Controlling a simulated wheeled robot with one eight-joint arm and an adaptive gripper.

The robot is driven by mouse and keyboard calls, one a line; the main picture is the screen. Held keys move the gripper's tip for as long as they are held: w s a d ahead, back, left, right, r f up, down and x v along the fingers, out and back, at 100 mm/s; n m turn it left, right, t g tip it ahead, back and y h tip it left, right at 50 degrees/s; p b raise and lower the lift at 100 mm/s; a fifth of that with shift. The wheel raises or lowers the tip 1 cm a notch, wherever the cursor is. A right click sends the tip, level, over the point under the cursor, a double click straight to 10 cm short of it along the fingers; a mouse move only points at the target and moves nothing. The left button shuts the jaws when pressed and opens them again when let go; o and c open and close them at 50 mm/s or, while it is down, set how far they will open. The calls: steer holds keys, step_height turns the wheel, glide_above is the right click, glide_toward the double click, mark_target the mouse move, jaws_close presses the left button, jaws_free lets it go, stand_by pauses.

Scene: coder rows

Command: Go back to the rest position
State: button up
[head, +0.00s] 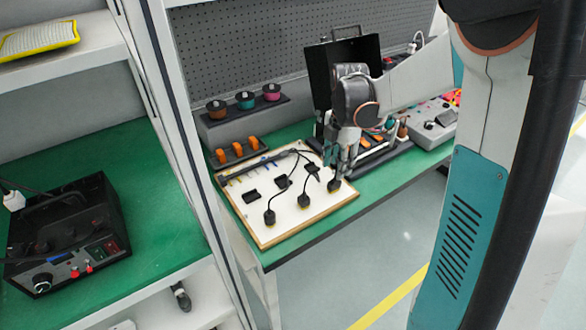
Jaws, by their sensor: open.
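My gripper (345,168) hangs from my arm over the right side of a white board with a wooden frame (261,240) on the green workbench (385,180). It is open, with its fingers pointing down. A black plug (334,185) with a cable is just below the fingertips; I cannot tell whether they touch it. Two more black plugs, one at the front edge (269,217) and one in the middle (303,200), stand on the board with their cables curving up. The wrist hides part of the bench behind.
An open black case (342,62) and a grey control box (428,122) stand behind my gripper. A rack with orange pieces (237,153) and several spools (245,101) are at the back left. A shelf post (190,150) separates a left bench with a black power unit (66,240).

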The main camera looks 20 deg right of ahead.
steer(key=s+a+r+m+t, duration=0.2)
steer(key=s+a+r+m, duration=0.2)
steer(key=r+m, duration=0.15)
steer(key=s+a+r+m+t, duration=0.1)
steer(key=s+a+r+m, duration=0.25)
steer(key=r, duration=0.35)
steer(key=s+a+m+t, duration=0.4)
steer(key=s+m, duration=0.7)
steer(key=m, duration=0.1)
steer(key=shift+s+a+f, duration=0.2)
steer(key=shift+a+f, duration=0.05)
steer(key=shift+f, duration=0.15)
